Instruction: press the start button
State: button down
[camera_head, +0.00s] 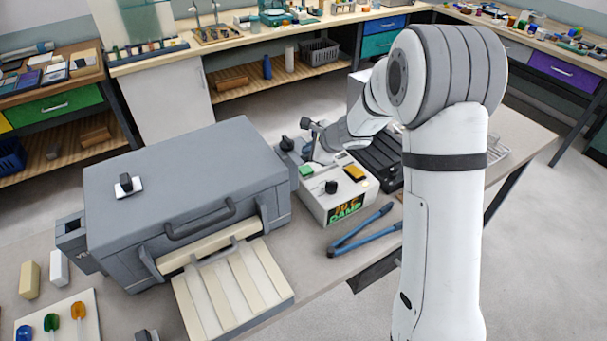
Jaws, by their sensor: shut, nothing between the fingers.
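A white control box (314,203) stands on the bench right of the grey kiln. Its top carries a black knob (331,187), a yellow-orange block-like piece (355,173) and small light parts. Its front has a dark label with green and orange lettering. I cannot tell which part is the start button. My gripper (312,128) is small in view, behind the box and near the kiln's back right corner. It is shut and empty. Its fingertips are hard to make out, and I cannot tell whether they touch anything.
The large grey kiln (180,165) has a front handle and a ribbed cream panel (235,285) before it. Blue-handled pliers (360,232) lie in front of the box. A white board (60,318) with coloured glass pieces is at lower left. My arm hides the bench's right part.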

aim_at(309, 171)
jog(key=shift+f+b, duration=1.8)
jog(key=shift+f, duration=0.5)
jog(key=shift+f, duration=0.15)
jog(key=shift+w+f+b, duration=0.1)
jog(key=shift+f+b, duration=0.2)
jog(key=shift+b, duration=0.3)
jog(key=shift+f+b, duration=0.45)
jog(key=shift+b, duration=0.15)
dwell(0.5)
jog(key=shift+r, duration=0.1)
jog(key=shift+r+p, duration=0.7)
jog(key=shift+r, duration=0.15)
notch_tip(309, 171, up, 5)
jog(key=p, duration=0.4)
